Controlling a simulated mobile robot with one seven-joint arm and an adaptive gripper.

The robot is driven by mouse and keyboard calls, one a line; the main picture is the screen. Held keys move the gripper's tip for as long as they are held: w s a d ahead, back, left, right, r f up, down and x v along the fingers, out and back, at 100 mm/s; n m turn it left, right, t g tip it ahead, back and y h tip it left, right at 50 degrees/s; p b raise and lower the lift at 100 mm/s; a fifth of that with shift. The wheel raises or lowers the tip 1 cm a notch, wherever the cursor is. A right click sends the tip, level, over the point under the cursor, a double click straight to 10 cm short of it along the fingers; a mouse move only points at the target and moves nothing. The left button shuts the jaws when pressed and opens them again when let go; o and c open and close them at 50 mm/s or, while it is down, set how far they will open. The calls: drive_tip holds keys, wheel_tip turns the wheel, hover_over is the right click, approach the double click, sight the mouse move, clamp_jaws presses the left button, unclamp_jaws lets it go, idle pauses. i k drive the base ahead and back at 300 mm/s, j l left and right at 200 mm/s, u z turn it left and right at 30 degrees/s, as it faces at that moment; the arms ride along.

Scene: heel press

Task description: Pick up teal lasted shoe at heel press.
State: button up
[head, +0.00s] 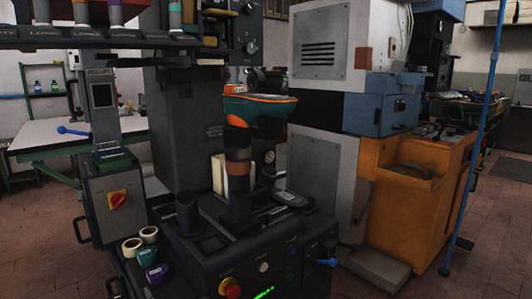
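A teal and orange shoe-shaped piece (258,105), which looks like the teal lasted shoe, sits on top of a dark upright post (238,150) with brownish bands. The post stands on the dark heel press (260,245) in the middle of the head view. The shoe lies roughly level, with its narrower end to the right. Its far side is hidden. My gripper is not in view.
A shorter dark post (188,212) and a flat grey object (290,198) flank the tall post. A control box (112,200) is on the left, an overhead rack (60,38) above, and an orange cabinet (400,200) on the right.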

sight(242, 111)
drive_tip(key=i+l+u, duration=0.1)
drive_tip(key=l, duration=0.8)
drive_tip(key=l+u, duration=0.1)
drive_tip(key=l, duration=0.75)
